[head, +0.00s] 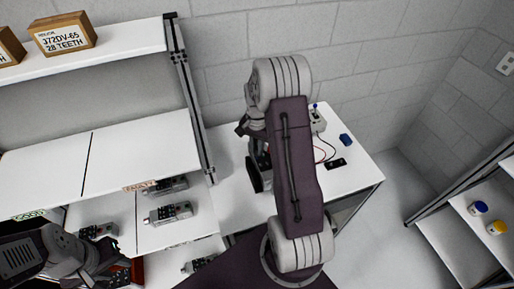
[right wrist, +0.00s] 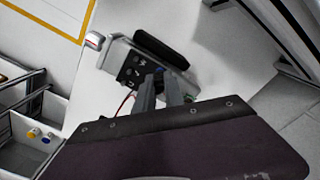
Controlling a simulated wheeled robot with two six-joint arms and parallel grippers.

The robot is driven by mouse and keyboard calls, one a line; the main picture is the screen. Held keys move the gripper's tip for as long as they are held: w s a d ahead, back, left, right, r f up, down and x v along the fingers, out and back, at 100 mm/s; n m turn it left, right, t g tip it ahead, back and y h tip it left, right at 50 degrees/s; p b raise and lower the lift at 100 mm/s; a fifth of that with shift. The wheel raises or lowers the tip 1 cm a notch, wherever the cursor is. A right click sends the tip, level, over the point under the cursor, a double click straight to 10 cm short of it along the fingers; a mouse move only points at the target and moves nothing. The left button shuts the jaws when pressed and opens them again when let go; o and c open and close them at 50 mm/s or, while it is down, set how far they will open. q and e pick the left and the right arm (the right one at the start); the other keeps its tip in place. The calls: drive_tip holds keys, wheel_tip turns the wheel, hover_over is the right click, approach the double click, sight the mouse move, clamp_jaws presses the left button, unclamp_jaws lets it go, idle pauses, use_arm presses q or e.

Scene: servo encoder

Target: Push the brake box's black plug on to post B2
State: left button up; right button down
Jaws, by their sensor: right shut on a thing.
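In the head view the brake box (head: 317,119), small and pale with a blue knob, stands near the back of the white table, with red and black leads trailing from it. A dark unit (head: 257,170) is partly hidden behind my right arm. In the right wrist view my right gripper (right wrist: 160,84) is shut, its fingertips close against a unit with a dark perforated panel (right wrist: 130,72) and a black bar. The plug between the fingers is too small to make out; post B2 cannot be told apart. My left gripper (head: 112,263) is low at left; its jaw opening is unclear.
A blue block (head: 346,140) and a small black item (head: 335,163) lie on the table's right part. Shelves with several grey servo units (head: 168,213) stand at left. A red lead (right wrist: 122,106) runs beside the fingers in the right wrist view.

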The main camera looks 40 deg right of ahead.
drive_tip(key=shift+p, duration=0.4)
idle(0.8)
drive_tip(key=shift+f, duration=0.2)
idle(0.4)
drive_tip(key=c, duration=1.3)
unclamp_jaws()
drive_tip(key=shift+c, duration=0.2)
drive_tip(key=shift+r, duration=0.1)
wheel_tip(320, 180, up, 7)
drive_tip(key=p, duration=0.6)
